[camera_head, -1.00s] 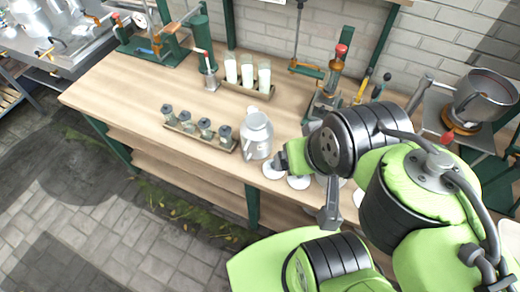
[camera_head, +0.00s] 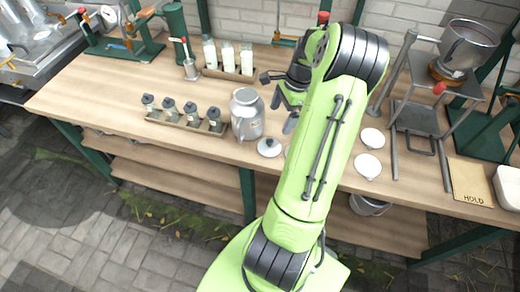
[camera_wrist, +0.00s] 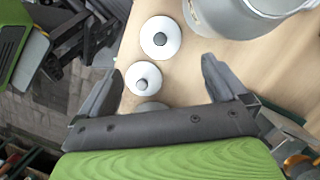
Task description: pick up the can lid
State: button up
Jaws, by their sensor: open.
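Several round pale lids lie flat on the wooden table. One lid with a dark knob (camera_head: 269,147) is just right of the grey metal can (camera_head: 247,115); I cannot tell for sure which is the can lid. In the wrist view, a larger knobbed lid (camera_wrist: 160,47) lies beside the can (camera_wrist: 240,18), with a smaller knobbed lid (camera_wrist: 143,86) nearer my gripper. A third disc (camera_wrist: 151,106) is partly hidden by my gripper. My gripper (camera_head: 281,112) is open and empty, right of the can; its fingers (camera_wrist: 163,68) are spread on either side of the lids' row in the wrist view.
A rack of small jars (camera_head: 186,122) stands left of the can. A rack of white bottles (camera_head: 228,72) is behind. Two more pale discs (camera_head: 368,166) lie right of my arm, near a metal stand with a pot (camera_head: 468,48). The table's front edge is close to the lids.

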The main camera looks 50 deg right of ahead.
aim_at(270, 141)
jog(key=b+x, duration=0.2)
jog(key=x, duration=1.1)
jog(key=shift+r, duration=0.1)
jog(key=c, duration=0.8)
